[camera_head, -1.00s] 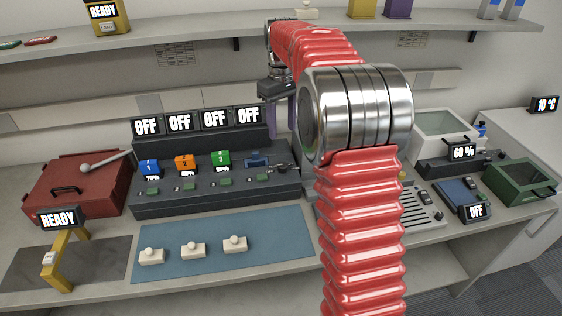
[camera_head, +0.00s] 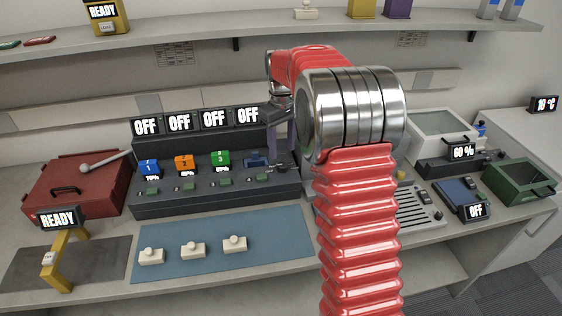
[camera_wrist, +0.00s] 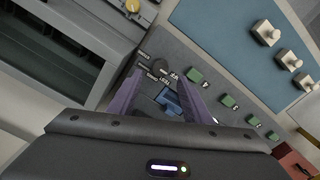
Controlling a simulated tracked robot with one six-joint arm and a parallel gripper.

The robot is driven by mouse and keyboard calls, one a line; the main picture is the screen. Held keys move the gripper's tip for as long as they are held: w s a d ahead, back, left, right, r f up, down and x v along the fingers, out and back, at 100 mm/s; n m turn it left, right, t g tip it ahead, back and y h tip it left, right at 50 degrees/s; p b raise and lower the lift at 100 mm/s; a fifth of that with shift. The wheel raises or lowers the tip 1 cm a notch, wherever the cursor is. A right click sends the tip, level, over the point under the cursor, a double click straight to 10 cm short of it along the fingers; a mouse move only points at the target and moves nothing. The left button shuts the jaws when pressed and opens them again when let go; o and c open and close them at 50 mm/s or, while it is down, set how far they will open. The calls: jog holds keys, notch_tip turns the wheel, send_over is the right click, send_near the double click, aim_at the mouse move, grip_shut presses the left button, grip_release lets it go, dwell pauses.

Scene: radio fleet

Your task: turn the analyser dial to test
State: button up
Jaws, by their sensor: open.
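A dark round dial (camera_wrist: 157,66) with small white labels around it sits on the dark console (camera_wrist: 185,48) in the wrist view. I cannot read its setting. A dark shape at the console's right end in the head view (camera_head: 281,167) seems to be this dial. My gripper (camera_wrist: 160,76) is open and empty, its two purple fingers on either side of the dial's near side in the picture. I cannot tell how far above the panel they are. A blue block (camera_wrist: 170,98) shows between the fingers. In the head view my gripper is partly hidden by my arm.
Several OFF displays (camera_head: 180,122) stand behind the console. A blue mat (camera_head: 270,255) with three cream pieces lies in front. A grey slatted unit (camera_head: 425,215) stands to the right, a red case (camera_head: 75,180) to the left. A shelf (camera_head: 200,40) runs above.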

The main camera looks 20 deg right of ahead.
aim_at(282, 164)
jog(key=shift+f, duration=3.15)
jog(key=shift+c, duration=0.3)
